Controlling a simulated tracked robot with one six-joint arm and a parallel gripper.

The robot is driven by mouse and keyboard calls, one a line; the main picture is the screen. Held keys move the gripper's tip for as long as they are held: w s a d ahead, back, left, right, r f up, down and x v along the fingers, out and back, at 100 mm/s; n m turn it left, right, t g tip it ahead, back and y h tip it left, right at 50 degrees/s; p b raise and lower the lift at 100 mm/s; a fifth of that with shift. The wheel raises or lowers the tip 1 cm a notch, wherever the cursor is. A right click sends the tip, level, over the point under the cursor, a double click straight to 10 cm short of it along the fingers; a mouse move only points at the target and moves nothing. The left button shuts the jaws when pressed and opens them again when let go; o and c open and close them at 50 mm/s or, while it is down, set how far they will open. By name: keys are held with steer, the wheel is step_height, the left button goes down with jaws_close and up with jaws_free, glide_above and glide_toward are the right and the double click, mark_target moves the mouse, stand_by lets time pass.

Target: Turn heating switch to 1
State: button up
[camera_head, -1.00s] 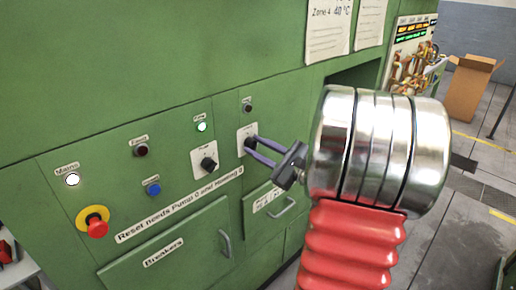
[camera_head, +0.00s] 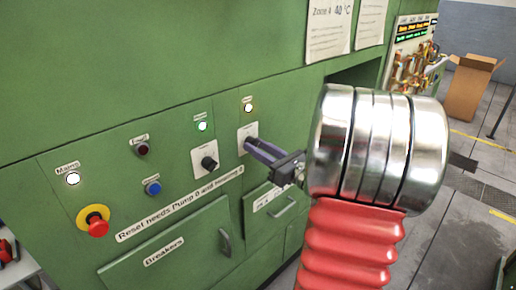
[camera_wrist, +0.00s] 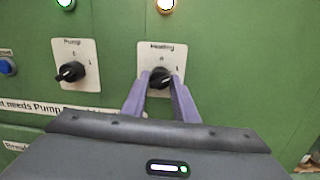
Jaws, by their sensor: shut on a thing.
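The heating switch is a black rotary knob (camera_wrist: 160,76) on a white plate (camera_wrist: 157,52) labelled Heating. In the wrist view the two purple fingers of my gripper (camera_wrist: 160,81) stand on either side of the knob and are shut on it. In the head view my gripper (camera_head: 250,147) reaches the plate (camera_head: 247,131) from the right, and its fingers hide the knob. I cannot clearly read the knob's pointer position.
The pump switch (camera_wrist: 70,72) sits just left, below a lit green lamp (camera_head: 202,126). A red emergency button (camera_head: 97,227) and blue button (camera_head: 153,188) are further left. Handles (camera_head: 225,242) stick out below. A cardboard box (camera_head: 470,88) stands on the floor at right.

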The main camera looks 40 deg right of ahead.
steer(key=shift+f, duration=0.25)
steer(key=o, duration=1)
steer(key=shift+r, duration=0.15)
steer(key=shift+s, duration=0.15)
steer(key=shift+s+d+f, duration=0.15)
steer(key=shift+s+f, duration=0.05)
steer(key=shift+s, duration=2.05)
steer(key=shift+s+d+f, duration=0.15)
steer(key=shift+s+d, duration=0.05)
steer(key=shift+s, duration=2.05)
steer(key=shift+s+d+f, duration=0.15)
steer(key=shift+s+f, duration=0.05)
steer(key=shift+s, duration=2.05)
